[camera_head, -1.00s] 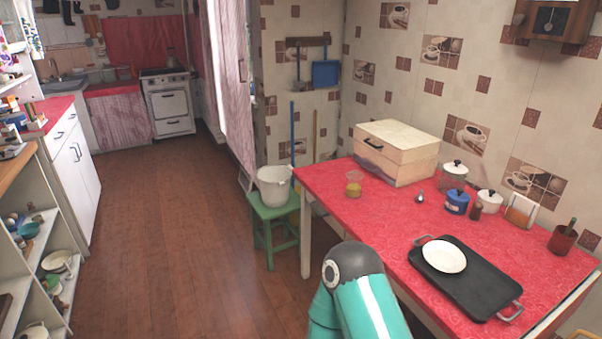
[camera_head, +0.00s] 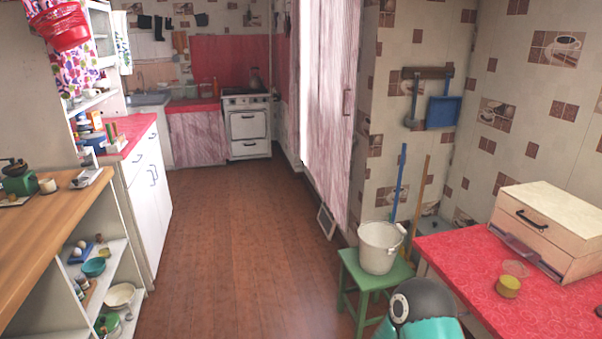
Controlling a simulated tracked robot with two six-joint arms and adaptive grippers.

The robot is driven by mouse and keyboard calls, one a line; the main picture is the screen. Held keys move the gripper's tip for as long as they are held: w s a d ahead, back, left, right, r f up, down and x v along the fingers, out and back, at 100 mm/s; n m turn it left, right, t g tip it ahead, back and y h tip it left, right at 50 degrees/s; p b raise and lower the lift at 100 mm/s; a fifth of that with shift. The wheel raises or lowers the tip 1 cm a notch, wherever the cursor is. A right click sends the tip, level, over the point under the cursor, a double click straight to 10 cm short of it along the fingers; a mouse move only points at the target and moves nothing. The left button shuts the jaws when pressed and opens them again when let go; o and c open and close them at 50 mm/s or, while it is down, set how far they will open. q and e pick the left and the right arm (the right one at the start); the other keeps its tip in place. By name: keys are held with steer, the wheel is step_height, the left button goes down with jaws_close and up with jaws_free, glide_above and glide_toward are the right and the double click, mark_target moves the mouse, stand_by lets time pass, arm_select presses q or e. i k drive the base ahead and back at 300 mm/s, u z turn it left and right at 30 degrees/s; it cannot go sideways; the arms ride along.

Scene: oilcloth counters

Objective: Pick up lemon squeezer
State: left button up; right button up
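I cannot pick out a lemon squeezer for certain. Neither gripper is in view; only a teal and black part of my own arm shows at the bottom edge. A small clear vessel with something yellow (camera_head: 508,286) stands on the red-covered table (camera_head: 460,262) at the right. Several small items sit on the wooden counter at the left, among them a dark green grinder-like object (camera_head: 18,180) and a pale cup (camera_head: 47,186). They are too small to name surely.
A wooden bread box (camera_head: 550,225) stands on the red table. A white bucket (camera_head: 379,247) sits on a green stool (camera_head: 365,285). Shelves with bowls (camera_head: 118,295) lie under the left counter (camera_head: 50,230). The brown floor (camera_head: 225,240) between is clear up to the stove (camera_head: 247,125).

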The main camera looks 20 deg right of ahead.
mark_target(513, 276)
steer(key=z, duration=0.35)
steer(key=i, duration=1.25)
steer(key=z, duration=1.25)
steer(key=i, duration=0.9)
steer(key=z, duration=0.45)
steer(key=k, duration=0.9)
steer(key=z, duration=0.25)
steer(key=i, duration=0.9)
steer(key=u, duration=0.05)
